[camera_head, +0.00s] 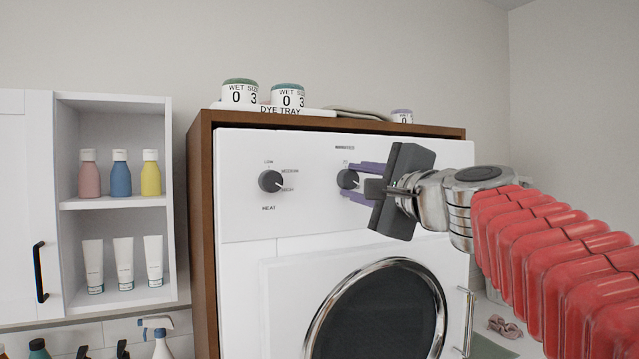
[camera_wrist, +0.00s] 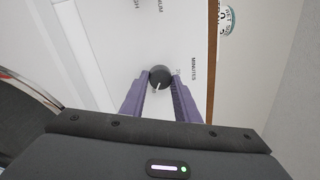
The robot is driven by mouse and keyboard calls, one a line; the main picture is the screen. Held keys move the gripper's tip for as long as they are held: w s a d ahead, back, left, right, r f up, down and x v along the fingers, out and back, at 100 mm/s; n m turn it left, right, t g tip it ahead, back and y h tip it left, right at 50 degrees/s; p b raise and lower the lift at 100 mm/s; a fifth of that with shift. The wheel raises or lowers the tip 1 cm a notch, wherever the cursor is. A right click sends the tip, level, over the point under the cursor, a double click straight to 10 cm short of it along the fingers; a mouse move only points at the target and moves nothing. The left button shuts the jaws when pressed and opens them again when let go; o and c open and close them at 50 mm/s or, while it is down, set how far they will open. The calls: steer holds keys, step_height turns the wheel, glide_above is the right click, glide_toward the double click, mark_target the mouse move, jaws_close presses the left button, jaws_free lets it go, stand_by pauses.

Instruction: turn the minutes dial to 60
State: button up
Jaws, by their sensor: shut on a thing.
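The minutes dial (camera_head: 347,179) is a dark round knob on the white dryer panel (camera_head: 310,215), below the word MINUTES. It also shows in the wrist view (camera_wrist: 160,77), with a pale pointer mark on its face. My gripper (camera_head: 352,180) has its two purple fingers on either side of the dial, and it is shut on it; it also shows in the wrist view (camera_wrist: 160,86). Most of the numbers around the dial are hidden by the fingers or too small to read. The heat dial (camera_head: 270,181) is to the left, marked LOW, MEDIUM and HIGH.
The dryer's round door (camera_head: 385,310) is below the panel. A brown wooden surround (camera_head: 200,230) frames the dryer; jars (camera_head: 240,93) and a dye tray (camera_head: 270,110) stand on top. White shelves (camera_head: 115,202) with bottles are at left. Free air lies in front of the panel.

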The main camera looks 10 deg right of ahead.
steer(key=o, duration=0.7)
steer(key=shift+w+d+f, duration=0.1)
steer(key=shift+d+f, duration=0.1)
steer(key=o, duration=0.3)
steer(key=shift+a+r, duration=0.1)
steer(key=shift+o, duration=0.2)
steer(key=v, duration=1.4)
